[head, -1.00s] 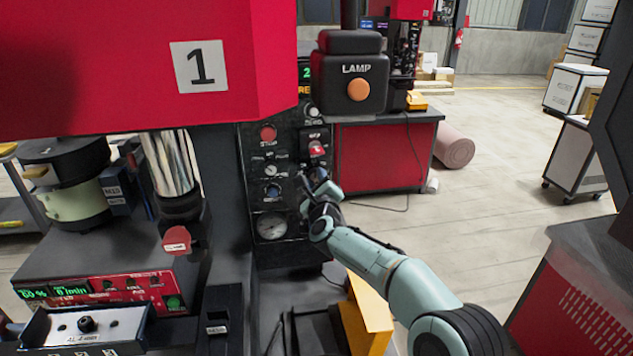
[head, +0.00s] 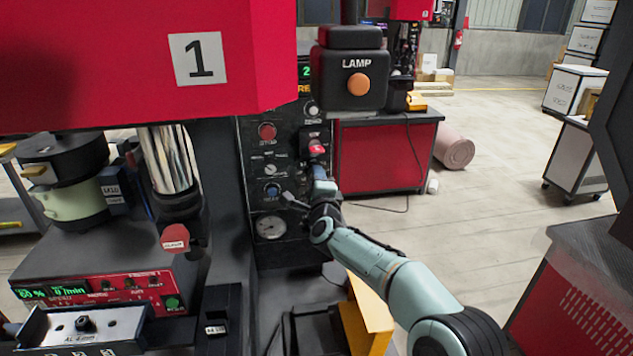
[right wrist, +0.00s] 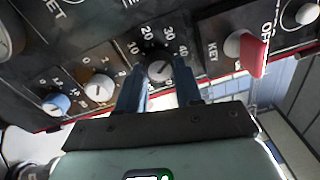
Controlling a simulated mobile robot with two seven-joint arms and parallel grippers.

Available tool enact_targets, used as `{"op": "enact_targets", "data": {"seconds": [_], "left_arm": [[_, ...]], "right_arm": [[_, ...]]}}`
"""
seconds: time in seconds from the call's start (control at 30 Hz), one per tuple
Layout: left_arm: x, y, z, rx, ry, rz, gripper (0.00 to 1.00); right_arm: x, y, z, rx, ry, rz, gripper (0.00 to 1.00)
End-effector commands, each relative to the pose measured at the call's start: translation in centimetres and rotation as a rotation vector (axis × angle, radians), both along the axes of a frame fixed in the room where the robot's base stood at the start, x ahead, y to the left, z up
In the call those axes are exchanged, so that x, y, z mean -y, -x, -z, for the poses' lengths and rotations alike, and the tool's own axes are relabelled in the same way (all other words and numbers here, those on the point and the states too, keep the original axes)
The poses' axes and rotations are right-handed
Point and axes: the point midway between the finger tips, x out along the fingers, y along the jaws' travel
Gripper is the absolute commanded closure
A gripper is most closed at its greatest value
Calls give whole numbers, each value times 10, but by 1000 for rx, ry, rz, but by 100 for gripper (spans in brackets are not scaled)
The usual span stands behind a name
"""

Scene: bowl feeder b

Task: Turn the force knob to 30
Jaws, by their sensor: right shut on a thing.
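In the head view my right gripper (head: 320,180) is at the right side of the control panel (head: 248,160) and hides the knob. My left gripper is not in view.
A red switch (right wrist: 252,55) marked OFF sits right of the knob in the right wrist view. A white knob (right wrist: 99,87) and a blue knob (right wrist: 57,104) are to its left. The lamp box (head: 348,80) hangs above the arm, and a yellow block (head: 368,315) stands below.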

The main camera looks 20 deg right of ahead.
Motion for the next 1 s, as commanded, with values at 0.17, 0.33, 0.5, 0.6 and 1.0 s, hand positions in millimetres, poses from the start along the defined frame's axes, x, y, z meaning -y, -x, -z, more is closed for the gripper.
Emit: {"op": "enact_targets", "data": {"seconds": [0.17, 0.33, 0.5, 0.6, 1.0], "left_arm": [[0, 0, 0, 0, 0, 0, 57], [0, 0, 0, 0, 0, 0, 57], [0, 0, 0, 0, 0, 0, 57], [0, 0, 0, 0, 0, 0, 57], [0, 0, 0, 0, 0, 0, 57]], "right_arm": [[0, 0, -1, -24, 95, 0, 95], [0, 0, -1, -38, 151, 0, 95], [0, 0, -1, -45, 178, 0, 95], [0, 0, -1, -46, 182, 0, 95], [0, 0, -1, -45, 181, -1, 39]]}}
